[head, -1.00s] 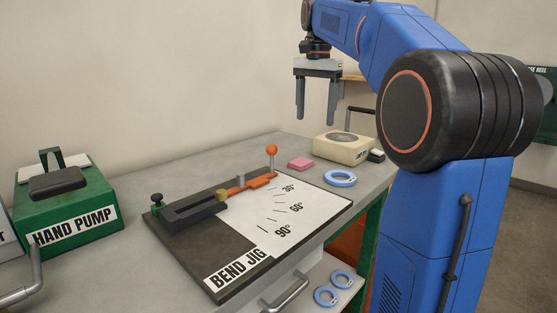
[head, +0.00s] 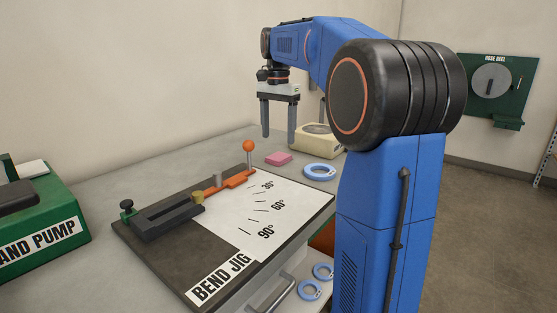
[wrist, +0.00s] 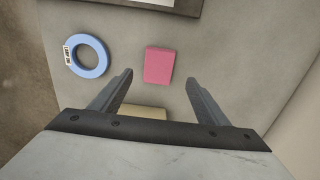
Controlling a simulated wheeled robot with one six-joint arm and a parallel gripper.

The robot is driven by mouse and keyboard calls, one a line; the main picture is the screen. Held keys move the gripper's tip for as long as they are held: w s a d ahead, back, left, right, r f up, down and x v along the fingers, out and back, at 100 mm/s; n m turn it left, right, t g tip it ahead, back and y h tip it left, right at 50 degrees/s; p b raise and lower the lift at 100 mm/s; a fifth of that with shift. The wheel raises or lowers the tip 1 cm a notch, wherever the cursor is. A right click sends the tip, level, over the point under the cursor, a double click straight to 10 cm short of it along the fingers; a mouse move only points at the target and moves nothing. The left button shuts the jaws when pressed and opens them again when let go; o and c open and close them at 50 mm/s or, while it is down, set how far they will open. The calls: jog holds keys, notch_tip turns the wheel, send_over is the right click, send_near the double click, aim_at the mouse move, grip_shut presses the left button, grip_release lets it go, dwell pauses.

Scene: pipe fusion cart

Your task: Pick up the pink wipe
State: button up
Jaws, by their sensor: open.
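The pink wipe (head: 278,158) is a small flat pink rectangle lying on the grey bench top (head: 100,205), between the bend jig and the cream device. It also shows in the wrist view (wrist: 158,65), lying beyond the fingertips and roughly centred between them. My gripper (head: 278,138) points down above the bench, near the wipe and apart from it. In the wrist view its two fingers (wrist: 160,76) are spread wide with nothing between them.
A blue ring (head: 320,172) lies right of the wipe. A cream device (head: 318,140) stands behind it. The bend jig (head: 135,245) with its orange-knobbed lever (head: 249,147) fills the bench front. A green hand pump (head: 40,235) is at left. Blue rings (head: 310,290) lie in an open drawer.

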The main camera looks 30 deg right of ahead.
aim_at(279, 156)
jog(key=shift+s+f, duration=0.2)
jog(key=shift+f, duration=3.1)
jog(key=c, duration=1.1)
